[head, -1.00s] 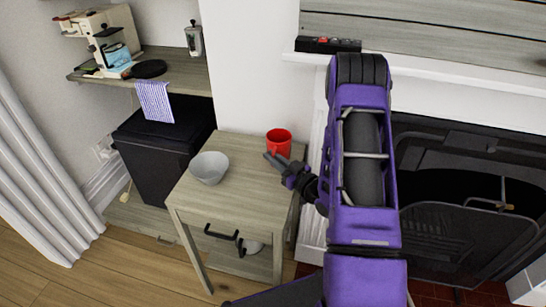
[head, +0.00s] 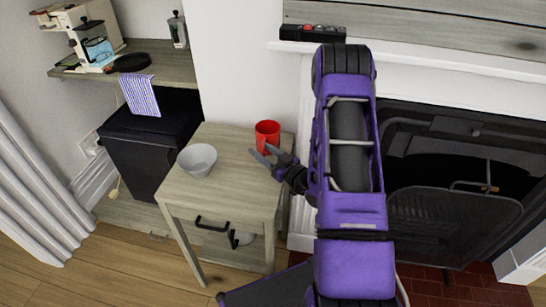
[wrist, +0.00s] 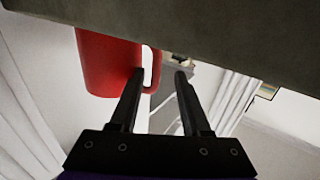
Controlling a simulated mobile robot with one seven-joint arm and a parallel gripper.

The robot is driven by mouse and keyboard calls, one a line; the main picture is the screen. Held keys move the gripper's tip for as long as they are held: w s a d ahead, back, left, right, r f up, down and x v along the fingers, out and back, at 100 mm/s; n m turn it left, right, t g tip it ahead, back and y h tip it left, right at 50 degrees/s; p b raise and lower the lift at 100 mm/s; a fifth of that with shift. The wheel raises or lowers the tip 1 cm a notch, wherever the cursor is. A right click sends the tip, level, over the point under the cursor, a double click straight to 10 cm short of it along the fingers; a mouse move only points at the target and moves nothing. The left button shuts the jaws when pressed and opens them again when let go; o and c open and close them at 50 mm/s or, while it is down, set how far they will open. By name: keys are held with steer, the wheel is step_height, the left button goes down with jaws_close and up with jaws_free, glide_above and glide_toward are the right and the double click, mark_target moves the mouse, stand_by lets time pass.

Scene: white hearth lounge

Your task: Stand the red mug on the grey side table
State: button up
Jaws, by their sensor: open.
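The red mug (head: 267,133) stands upright on the pale grey-wood side table (head: 225,150), near its back right corner. My gripper (head: 260,151) is open beside the mug, on its near side, low over the table top. The wrist view appears upside down, with the table top (wrist: 220,35) along its upper edge. There the mug (wrist: 105,65) shows at upper left with its handle (wrist: 155,68) between the lines of my two fingers (wrist: 160,74). The handle lies closer to the left finger; I cannot tell whether they touch.
A light grey bowl (head: 197,160) stands on the table's left part. A fireplace (head: 455,170) is at right, with a mantel above. A shelf (head: 165,62) with a coffee machine and a black bin (head: 150,150) are at left.

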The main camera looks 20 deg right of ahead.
steer(key=v, duration=1.7)
steer(key=shift+p, duration=0.3)
